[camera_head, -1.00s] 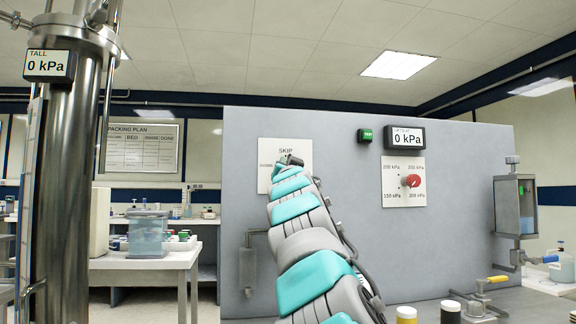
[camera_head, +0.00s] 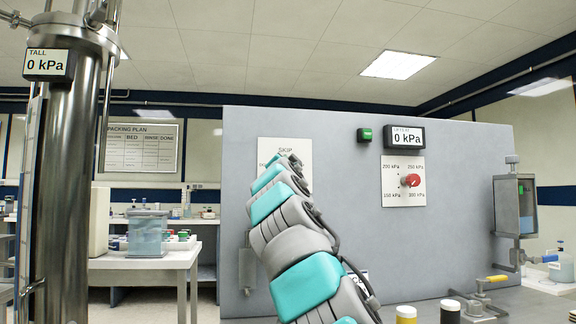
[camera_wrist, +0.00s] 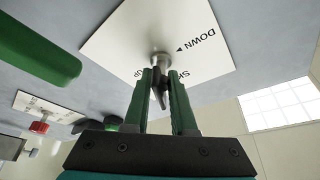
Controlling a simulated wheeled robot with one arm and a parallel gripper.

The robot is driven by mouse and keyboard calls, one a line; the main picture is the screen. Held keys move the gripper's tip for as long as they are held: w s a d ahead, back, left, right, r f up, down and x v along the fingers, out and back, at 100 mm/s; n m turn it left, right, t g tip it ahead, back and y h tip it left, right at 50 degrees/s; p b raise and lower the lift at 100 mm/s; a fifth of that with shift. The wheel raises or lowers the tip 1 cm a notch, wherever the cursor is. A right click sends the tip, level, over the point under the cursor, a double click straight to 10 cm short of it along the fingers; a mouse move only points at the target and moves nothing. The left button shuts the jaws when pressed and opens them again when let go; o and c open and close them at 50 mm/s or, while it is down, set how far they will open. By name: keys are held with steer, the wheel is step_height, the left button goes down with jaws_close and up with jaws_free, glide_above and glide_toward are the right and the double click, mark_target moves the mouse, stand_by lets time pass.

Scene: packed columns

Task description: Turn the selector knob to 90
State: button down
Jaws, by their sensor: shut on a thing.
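A metal knob with a dark handle (camera_wrist: 159,88) stands out from a white plate (camera_wrist: 120,38) in the wrist view. The plate carries the words DOWN, with a small arrow, and partly hidden lettering. My gripper (camera_wrist: 163,80) has its green fingers shut around the handle. In the head view, my arm covers the knob and most of the plate's lower right, leaving the SKIP plate (camera_head: 272,148) partly visible. A separate red knob (camera_head: 411,180) sits on another plate marked 150, 200, 250 and 300 kPa; it is apart from my gripper.
Both plates are on a grey upright panel (camera_head: 350,230). A steel column (camera_head: 62,180) stands at left.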

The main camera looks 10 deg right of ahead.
steer(key=shift+d+f+m, duration=0.1)
steer(key=shift+d+m, duration=0.1)
steer(key=shift+m, duration=0.1)
steer(key=c, duration=0.5)
jaws_free()
steer(key=shift+a, duration=0.1)
steer(key=shift+s, duration=0.1)
steer(key=shift+s+a+f+b, duration=0.1)
steer(key=shift+s+a+b, duration=0.15)
steer(key=shift+s+b, duration=0.25)
steer(key=shift+b+v, duration=0.95)
steer(key=shift+v, duration=0.5)
steer(key=shift+b+v, duration=0.5)
steer(key=shift+v, duration=1.3)
